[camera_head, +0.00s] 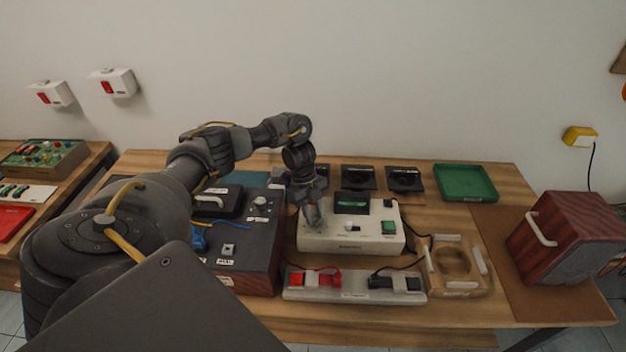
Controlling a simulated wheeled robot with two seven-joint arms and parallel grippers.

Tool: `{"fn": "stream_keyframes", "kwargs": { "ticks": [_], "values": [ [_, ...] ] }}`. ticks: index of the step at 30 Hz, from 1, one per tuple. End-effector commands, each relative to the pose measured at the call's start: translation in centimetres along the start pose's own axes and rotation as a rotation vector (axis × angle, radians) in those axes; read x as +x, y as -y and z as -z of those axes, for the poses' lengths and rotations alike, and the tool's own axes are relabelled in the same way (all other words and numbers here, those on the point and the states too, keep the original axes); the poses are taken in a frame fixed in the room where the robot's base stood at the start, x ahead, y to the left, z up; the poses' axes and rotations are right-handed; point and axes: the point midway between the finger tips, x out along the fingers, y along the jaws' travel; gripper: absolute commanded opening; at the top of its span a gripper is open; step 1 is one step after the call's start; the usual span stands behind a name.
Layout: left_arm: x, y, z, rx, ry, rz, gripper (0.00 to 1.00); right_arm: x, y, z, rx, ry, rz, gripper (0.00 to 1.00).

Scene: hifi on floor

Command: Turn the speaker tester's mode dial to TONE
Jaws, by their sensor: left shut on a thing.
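I cannot read the dial's setting or labels. My right gripper is not in view.
A dark amplifier box (250,255) stands close on the left. A strip with red and black clips (350,294) lies in front. A green tray (466,197) and a wooden speaker cabinet (522,240) are at the right. Black square pieces lie behind the tester.

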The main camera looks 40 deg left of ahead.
Motion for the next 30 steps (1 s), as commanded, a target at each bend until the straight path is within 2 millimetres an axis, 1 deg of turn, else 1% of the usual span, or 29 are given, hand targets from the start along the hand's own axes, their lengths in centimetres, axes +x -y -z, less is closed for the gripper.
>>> {"fn": "stream_keyframes", "kwargs": {
  "ticks": [8,18,24,30],
  "values": [
    [0.0,0.3,0.0,0.242,0.003,-0.102,0.06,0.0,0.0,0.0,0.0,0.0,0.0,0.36],
    [0.1,0.4,0.0,0.503,0.002,-0.211,0.06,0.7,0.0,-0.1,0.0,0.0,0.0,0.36],
    [0.2,0.4,0.1,0.606,0.0,-0.254,0.06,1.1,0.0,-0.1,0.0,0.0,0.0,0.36],
    [0.2,0.3,0.1,0.664,0.0,-0.279,0.06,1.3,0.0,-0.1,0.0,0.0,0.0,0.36]
  ]
}}
